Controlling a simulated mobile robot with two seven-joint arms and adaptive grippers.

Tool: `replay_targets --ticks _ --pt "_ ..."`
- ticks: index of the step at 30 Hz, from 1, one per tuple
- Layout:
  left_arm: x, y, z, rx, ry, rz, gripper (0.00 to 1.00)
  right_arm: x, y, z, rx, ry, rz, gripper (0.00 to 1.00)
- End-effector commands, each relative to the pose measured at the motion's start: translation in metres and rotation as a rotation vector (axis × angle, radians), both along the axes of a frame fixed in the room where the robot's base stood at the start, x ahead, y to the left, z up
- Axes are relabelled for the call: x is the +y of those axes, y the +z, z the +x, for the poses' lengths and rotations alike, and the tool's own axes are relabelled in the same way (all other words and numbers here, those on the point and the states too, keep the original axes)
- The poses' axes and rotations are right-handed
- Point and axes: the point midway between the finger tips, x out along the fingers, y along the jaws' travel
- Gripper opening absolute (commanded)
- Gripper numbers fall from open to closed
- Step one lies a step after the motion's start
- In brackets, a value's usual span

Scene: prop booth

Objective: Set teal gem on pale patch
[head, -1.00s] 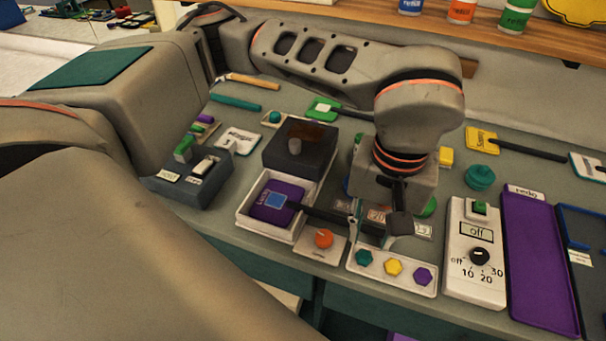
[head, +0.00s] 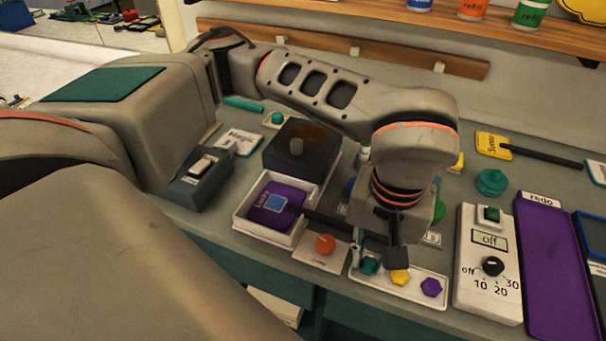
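The teal gem (head: 369,265) lies at the left end of a white tray (head: 428,301), beside a yellow gem (head: 400,277) and a purple gem (head: 431,287). My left gripper (head: 377,256) is low over this tray, fingers apart, one on each side of the teal gem. I cannot tell whether they touch it. A light blue square patch (head: 274,203) lies on a purple piece (head: 263,216) inside a white box (head: 262,236), left of the gripper. It may be the pale patch. My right gripper is not in view.
An orange knob (head: 325,243) stands left of the gems. A dark bar (head: 322,217) runs from the purple piece towards my gripper. A white dial box (head: 488,291) and purple panel (head: 551,270) stand to the right. A dark block (head: 300,150) rises behind the white box.

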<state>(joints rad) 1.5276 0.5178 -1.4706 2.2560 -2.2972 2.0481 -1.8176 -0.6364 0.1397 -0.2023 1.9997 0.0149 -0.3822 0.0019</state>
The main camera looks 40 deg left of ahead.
Motion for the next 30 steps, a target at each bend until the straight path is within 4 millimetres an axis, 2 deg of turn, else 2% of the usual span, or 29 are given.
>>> replay_targets --ticks 8,30 --pt "0.0 0.01 0.001 -0.003 0.0 0.0 0.08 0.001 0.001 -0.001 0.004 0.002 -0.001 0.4" --pt "0.0 0.05 0.0 -0.002 0.001 0.0 0.08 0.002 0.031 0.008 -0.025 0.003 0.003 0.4"
